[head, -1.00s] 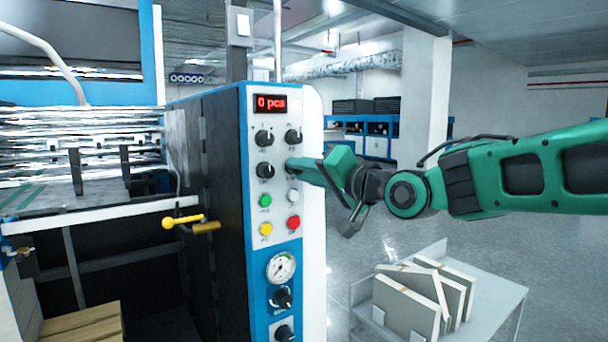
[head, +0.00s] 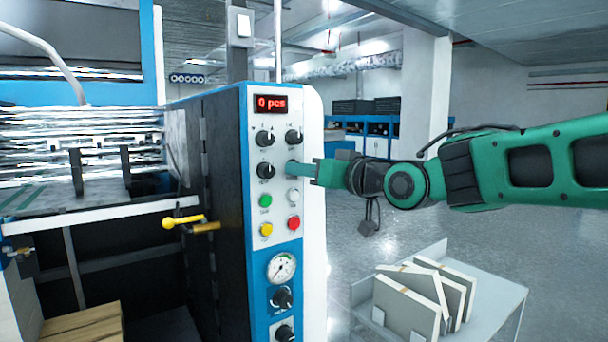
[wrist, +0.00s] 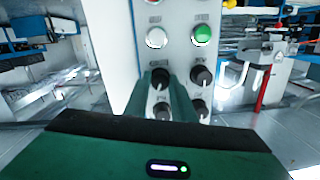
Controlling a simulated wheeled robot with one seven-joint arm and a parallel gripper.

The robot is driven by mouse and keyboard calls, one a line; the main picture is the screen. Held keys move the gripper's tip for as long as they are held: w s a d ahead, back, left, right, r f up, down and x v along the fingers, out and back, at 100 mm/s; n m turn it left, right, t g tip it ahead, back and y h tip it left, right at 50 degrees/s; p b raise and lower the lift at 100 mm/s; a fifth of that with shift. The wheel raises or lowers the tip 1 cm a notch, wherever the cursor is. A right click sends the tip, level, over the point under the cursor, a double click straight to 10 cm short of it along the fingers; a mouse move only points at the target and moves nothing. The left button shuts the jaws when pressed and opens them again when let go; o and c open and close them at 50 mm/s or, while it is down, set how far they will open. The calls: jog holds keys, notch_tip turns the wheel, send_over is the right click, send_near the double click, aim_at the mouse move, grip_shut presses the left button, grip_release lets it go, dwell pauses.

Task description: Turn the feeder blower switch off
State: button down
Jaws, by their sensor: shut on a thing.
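The blue and white control panel (head: 273,215) carries black rotary knobs in two rows below a red "0 pcs" display. The labels are too small to read, so I cannot tell from them which one is the feeder blower switch. My green gripper (head: 292,167) is at the right knob of the second row and hides it in the head view. In the wrist view, where the panel appears upside down, my gripper's fingers (wrist: 164,95) are closed on the sides of that black knob (wrist: 160,78). Its pointer direction cannot be made out.
Another knob (head: 265,170) sits close to the left, with two knobs above. White (head: 293,196), green (head: 265,201), red and yellow buttons lie just below. A yellow-handled lever (head: 183,220) sticks out left. A tray of boards (head: 410,300) stands at lower right.

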jog(key=shift+d+f+n+h, duration=0.15)
jog(key=shift+n+h, duration=0.25)
jog(key=shift+n, duration=1.4)
jog(key=c, duration=1.5)
grip_release()
jog(key=shift+w, duration=0.1)
jog(key=v, duration=1)
jog(key=shift+s+d, duration=0.25)
